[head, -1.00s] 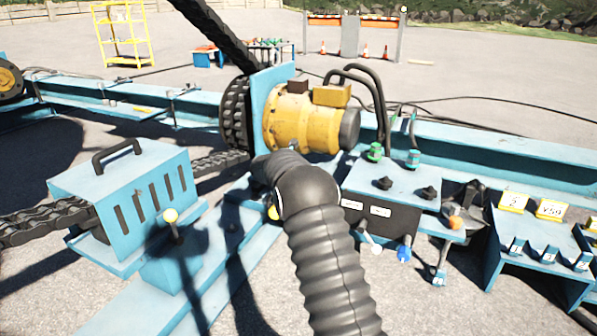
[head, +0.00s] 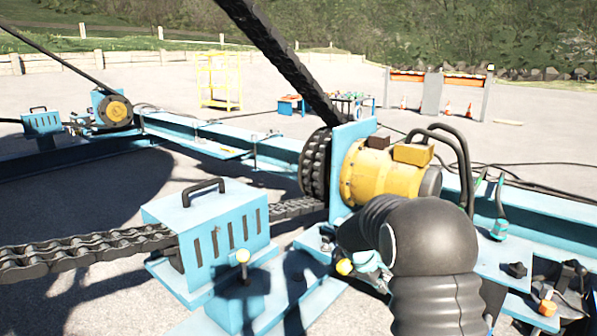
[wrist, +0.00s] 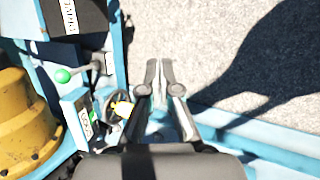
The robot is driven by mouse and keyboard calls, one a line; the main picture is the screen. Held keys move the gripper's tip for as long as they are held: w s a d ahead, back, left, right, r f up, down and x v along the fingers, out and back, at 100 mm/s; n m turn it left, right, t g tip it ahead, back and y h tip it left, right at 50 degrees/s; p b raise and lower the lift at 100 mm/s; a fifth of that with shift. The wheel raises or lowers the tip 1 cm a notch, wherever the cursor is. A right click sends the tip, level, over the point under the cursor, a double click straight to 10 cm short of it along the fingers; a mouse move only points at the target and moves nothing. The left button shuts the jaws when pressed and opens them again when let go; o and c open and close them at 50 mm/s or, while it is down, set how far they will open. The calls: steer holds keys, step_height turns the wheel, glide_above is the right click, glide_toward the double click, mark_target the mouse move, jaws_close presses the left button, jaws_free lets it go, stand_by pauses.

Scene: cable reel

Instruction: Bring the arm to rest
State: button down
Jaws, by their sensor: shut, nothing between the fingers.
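My arm, in a ribbed black sleeve, rises at the lower right of the head view and bends left in front of the yellow motor (head: 375,180). My gripper is hidden in the head view. In the wrist view my gripper (wrist: 160,66) shows with its two fingers together and nothing held. The fingertips are over grey paving. The yellow motor (wrist: 22,115) is at the left edge there.
A blue chain guard (head: 205,225) with a handle stands left of my arm. In the wrist view, a green-knobbed lever (wrist: 63,75) and blue frame rail (wrist: 270,140) flank the fingers. Open paving lies beyond.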

steer(key=s+a+r+m+t+y, duration=0.1)
steer(key=s+r, duration=0.4)
steer(key=s, duration=0.7)
steer(key=s+a+r+m+t+y, duration=0.1)
steer(key=s+a+r+m, duration=0.3)
steer(key=s, duration=0.9)
steer(key=s+a+r+m+t+y, duration=0.1)
steer(key=s+r+m, duration=0.4)
steer(key=s, duration=0.7)
step_height(320, 180, up, 2)
steer(key=a+y, duration=0.1)
steer(key=y, duration=0.1)
steer(key=shift+s+a+r+y, duration=0.2)
steer(key=shift+s+r+y, duration=0.1)
steer(key=shift+s, duration=0.1)
